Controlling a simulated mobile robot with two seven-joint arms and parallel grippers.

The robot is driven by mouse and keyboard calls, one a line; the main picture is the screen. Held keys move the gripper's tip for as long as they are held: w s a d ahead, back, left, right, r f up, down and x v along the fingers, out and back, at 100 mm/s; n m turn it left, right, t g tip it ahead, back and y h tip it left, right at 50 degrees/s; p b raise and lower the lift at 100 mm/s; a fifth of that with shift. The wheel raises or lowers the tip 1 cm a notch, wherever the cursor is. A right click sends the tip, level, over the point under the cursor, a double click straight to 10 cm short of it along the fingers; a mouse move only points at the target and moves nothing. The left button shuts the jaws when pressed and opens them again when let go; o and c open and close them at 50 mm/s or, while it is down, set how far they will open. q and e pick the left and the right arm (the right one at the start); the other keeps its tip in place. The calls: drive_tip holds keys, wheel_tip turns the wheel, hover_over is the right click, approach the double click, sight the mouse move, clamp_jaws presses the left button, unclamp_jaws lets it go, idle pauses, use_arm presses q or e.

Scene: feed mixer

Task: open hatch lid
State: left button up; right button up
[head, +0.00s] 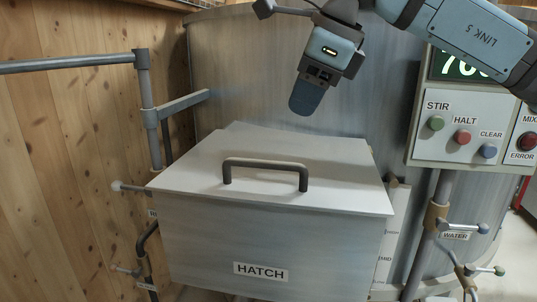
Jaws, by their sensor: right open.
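The hatch lid (200,168) is a pale grey panel lying down over the top of the hatch box (210,240), whose front bears a HATCH label. A dark bar handle (265,163) stands up from the middle of the lid. My right gripper (307,92) is above and behind the handle, near the top of the head view. It is open and apart from the lid and handle. Part of it is seen edge-on, so its fingers are hard to separate. My left gripper is out of the picture.
A control panel (470,110) with STIR, HALT and CLEAR buttons is at the right. A WATER valve (455,236) sits below it. A grey rail (70,63) and post (150,110) stand at the left before a wooden wall. Space above the lid is free.

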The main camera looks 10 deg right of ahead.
sight(276, 163)
drive_tip(key=x, duration=1.2)
drive_tip(key=shift+f, duration=0.25)
drive_tip(key=shift+r, duration=0.1)
clamp_jaws()
